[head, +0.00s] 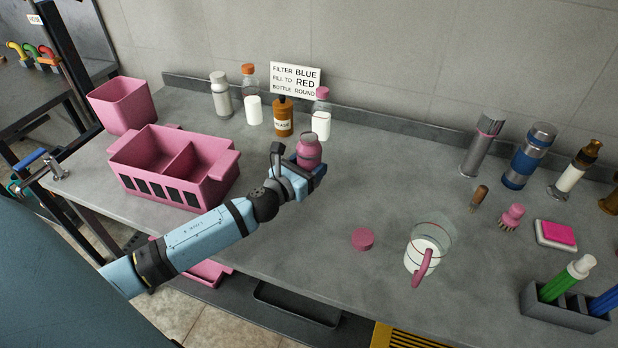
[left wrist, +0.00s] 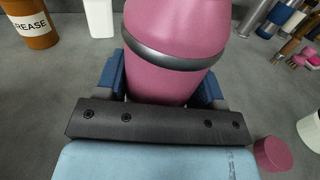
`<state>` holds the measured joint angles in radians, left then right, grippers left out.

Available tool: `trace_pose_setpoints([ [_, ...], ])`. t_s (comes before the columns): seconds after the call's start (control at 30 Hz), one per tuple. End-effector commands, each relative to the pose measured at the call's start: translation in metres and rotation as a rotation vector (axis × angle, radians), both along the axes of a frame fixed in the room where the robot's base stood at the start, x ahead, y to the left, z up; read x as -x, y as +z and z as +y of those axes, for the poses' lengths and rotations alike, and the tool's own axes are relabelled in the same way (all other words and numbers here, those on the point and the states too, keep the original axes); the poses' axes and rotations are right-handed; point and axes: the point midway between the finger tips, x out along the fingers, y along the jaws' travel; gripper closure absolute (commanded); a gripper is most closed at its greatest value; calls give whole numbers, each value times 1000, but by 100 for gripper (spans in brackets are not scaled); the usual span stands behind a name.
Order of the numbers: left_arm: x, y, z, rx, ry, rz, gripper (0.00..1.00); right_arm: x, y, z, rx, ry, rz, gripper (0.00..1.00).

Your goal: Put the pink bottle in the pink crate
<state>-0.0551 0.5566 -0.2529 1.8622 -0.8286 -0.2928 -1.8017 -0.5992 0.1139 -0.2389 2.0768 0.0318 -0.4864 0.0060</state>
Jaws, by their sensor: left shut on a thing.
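My left gripper (head: 305,172) is shut on the pink bottle (head: 309,149), a pink body with a grey band. In the left wrist view the pink bottle (left wrist: 172,62) fills the middle, between the blue fingers of the gripper (left wrist: 166,85). The bottle is roughly upright; whether its base touches the counter cannot be told. The pink crate (head: 152,189) stands to the left of the gripper on the counter. It has two compartments, a divider, side handles and dark slots along its front. My right gripper is not in view.
A pink bin (head: 124,105) stands behind the crate. A brown grease bottle (head: 283,119) and several other bottles stand along the back. A pink round lid (head: 362,239) and a glass jug (head: 428,249) are at the front right. Counter (head: 255,165) between crate and gripper looks clear.

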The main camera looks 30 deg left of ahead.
Motion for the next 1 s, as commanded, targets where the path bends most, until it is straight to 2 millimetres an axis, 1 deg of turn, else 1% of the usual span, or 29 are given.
trace_pose_setpoints([
  [0.1, 1, -21, -1, 4, 1, 2, 69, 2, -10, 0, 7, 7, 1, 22],
  [0.2, 1, -34, -1, 4, 1, 2, 69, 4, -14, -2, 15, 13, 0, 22],
  [0.43, 0, -33, 0, 0, 0, 1, 69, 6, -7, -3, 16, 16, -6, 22],
  [0.6, 0, -38, 0, 0, 0, 1, 69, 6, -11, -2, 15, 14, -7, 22],
  [0.63, 0, -37, 0, 0, 0, 1, 33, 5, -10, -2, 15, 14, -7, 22],
  [0.67, 0, -37, 0, 0, 0, 1, 26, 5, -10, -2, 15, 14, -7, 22],
  [0.7, 0, -37, 0, 1, 0, 1, 17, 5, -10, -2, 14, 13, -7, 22],
  [0.73, 0, -37, 0, 0, 0, 1, 12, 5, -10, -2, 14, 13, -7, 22],
  [1.0, 0, -36, 0, 0, 0, 1, 12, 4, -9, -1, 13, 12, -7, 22],
])
